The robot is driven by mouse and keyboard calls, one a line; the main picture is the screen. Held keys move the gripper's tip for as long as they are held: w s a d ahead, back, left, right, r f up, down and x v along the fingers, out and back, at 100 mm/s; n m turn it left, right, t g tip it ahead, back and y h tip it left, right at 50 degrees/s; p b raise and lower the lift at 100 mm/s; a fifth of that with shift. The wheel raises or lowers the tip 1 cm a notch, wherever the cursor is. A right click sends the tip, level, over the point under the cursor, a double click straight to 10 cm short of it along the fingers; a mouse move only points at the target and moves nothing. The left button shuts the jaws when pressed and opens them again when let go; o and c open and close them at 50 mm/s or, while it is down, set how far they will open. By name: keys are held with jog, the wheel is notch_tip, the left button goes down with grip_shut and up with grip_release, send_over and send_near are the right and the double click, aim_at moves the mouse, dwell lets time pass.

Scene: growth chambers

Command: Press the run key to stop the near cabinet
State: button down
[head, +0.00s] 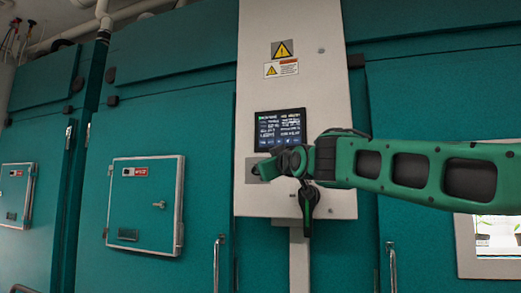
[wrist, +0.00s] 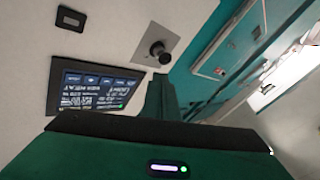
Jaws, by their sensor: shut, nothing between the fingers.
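The near cabinet's white control panel (head: 305,75) faces me in the head view, with a lit dark display (head: 279,127) showing rows of small text. The display appears tilted in the wrist view (wrist: 92,90), with a row of small bluish labels along one edge. Beside it there is a round black knob (wrist: 158,50) on a grey plate, and a small dark rectangular fitting (wrist: 71,18). I cannot tell which of these is the run key. My gripper (head: 265,170) is shut and empty, just below the display's left part. Its fingers (wrist: 165,92) point towards the panel; contact is unclear.
Teal cabinet doors stand around the panel. A framed hatch (head: 143,215) with a latch is to the left, and a door handle (head: 218,262) is below. A lit window (head: 490,240) is at lower right. My arm covers the panel's lower right.

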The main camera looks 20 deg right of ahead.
aim_at(263, 142)
jog(key=a+r+n+t+y, duration=0.1)
jog(key=a+r, duration=0.3)
jog(key=r, duration=0.4)
jog(key=shift+s+a+t, duration=0.15)
jog(key=shift+s+t, duration=0.1)
jog(key=shift+t, duration=0.25)
jog(key=shift+w+r, duration=0.1)
jog(key=shift+w+d, duration=0.9)
jog(key=shift+w, duration=0.25)
jog(key=shift+w+d, duration=0.85)
jog(key=shift+w, duration=0.35)
jog(key=shift+w+d, duration=0.9)
jog(key=shift+w, duration=0.25)
jog(key=shift+w+d, duration=0.1)
jog(key=shift+w+d, duration=0.15)
jog(key=shift+w+d, duration=0.15)
jog(key=shift+w, duration=0.1)
jog(key=shift+s+a, duration=0.4)
jog(key=shift+s, duration=0.2)
